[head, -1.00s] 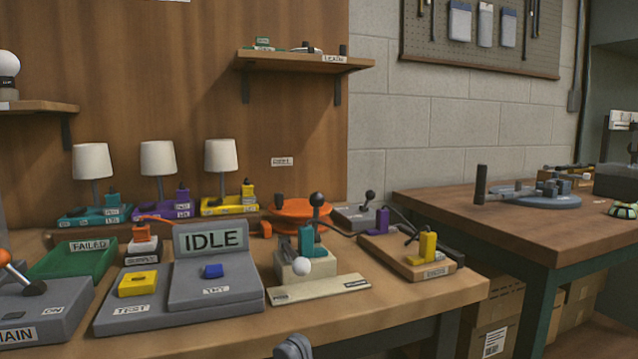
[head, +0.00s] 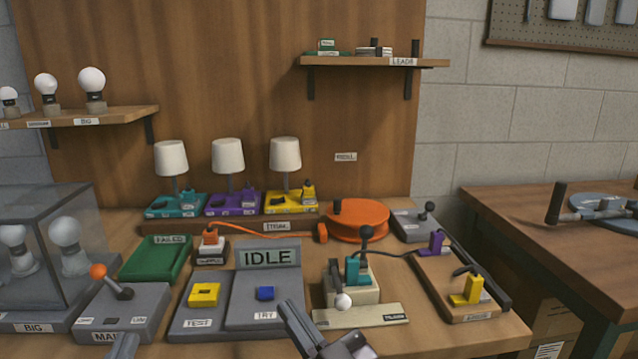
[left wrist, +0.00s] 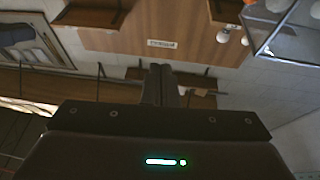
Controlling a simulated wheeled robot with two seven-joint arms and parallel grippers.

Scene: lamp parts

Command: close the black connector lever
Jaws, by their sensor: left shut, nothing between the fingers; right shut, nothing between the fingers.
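A small black lever (head: 466,270) stands above the yellow block (head: 470,290) on the wooden board (head: 440,292) at the bench's right; I cannot tell for certain that it is the connector lever. Another lever with a black ball (head: 367,232) rises by the teal block (head: 356,270) on a beige box. My right gripper (head: 288,310) is shut and empty at the bottom, in front of the IDLE panel and left of the beige box. My left gripper (head: 126,342) shows only its tip at the bottom left edge; its fingers are shut and empty in the left wrist view (left wrist: 161,84).
The IDLE test panel (head: 265,285), an orange-knobbed lever box (head: 122,310), a green tray (head: 155,258) and a glass case (head: 45,250) fill the left. An orange reel (head: 357,220) and three lamps stand behind. A second table (head: 560,230) is at the right.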

